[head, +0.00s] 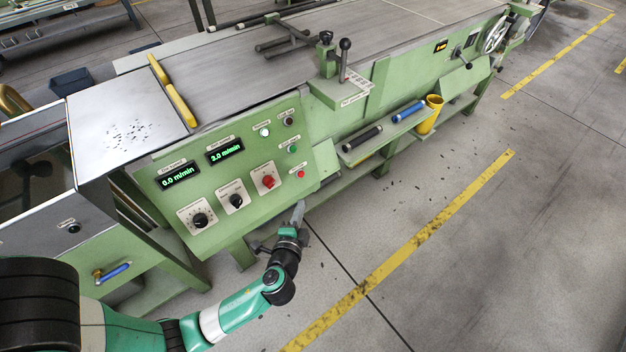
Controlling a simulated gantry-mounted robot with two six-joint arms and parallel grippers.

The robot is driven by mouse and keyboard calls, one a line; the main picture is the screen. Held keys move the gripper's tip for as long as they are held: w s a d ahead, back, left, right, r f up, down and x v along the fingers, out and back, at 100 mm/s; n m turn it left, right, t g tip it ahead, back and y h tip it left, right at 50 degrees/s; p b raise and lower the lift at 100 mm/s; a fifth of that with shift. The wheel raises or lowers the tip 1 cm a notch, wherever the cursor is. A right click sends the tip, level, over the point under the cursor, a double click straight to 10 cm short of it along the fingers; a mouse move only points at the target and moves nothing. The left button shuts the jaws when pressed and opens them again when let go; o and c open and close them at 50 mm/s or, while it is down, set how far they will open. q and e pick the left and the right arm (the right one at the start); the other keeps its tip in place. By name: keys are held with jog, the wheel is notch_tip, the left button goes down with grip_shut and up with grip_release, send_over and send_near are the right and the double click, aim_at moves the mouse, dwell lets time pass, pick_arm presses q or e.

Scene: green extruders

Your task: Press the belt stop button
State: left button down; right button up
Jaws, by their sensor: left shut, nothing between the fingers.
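The green control panel (225,217) is on the front of the machine. On its right side is a small red button (300,174), with a green button (292,149) above it. Higher up are a white button (264,132) and a dark reddish button (288,121). Their labels are too small to read, so I cannot tell by text which one is the belt stop. My left gripper (299,211) is shut and empty, just below the red button and the panel's lower right corner. It appears apart from the button. My right gripper is not in view.
A red rotary switch (268,181) and two black knobs sit left of the red button. Two displays (225,151) glow green above them. A shelf with blue (408,111) and black rollers and a yellow cup (430,114) are at right. The floor in front is open.

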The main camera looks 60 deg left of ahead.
pick_arm(q)
jog(key=b, duration=0.6)
send_near(304, 173)
jog(key=w+x, duration=0.1)
jog(key=x, duration=0.4)
jog(key=shift+s+a+f, duration=0.1)
jog(key=shift+s+a, duration=0.1)
jog(key=shift+a, duration=0.1)
jog(key=shift+w, duration=0.1)
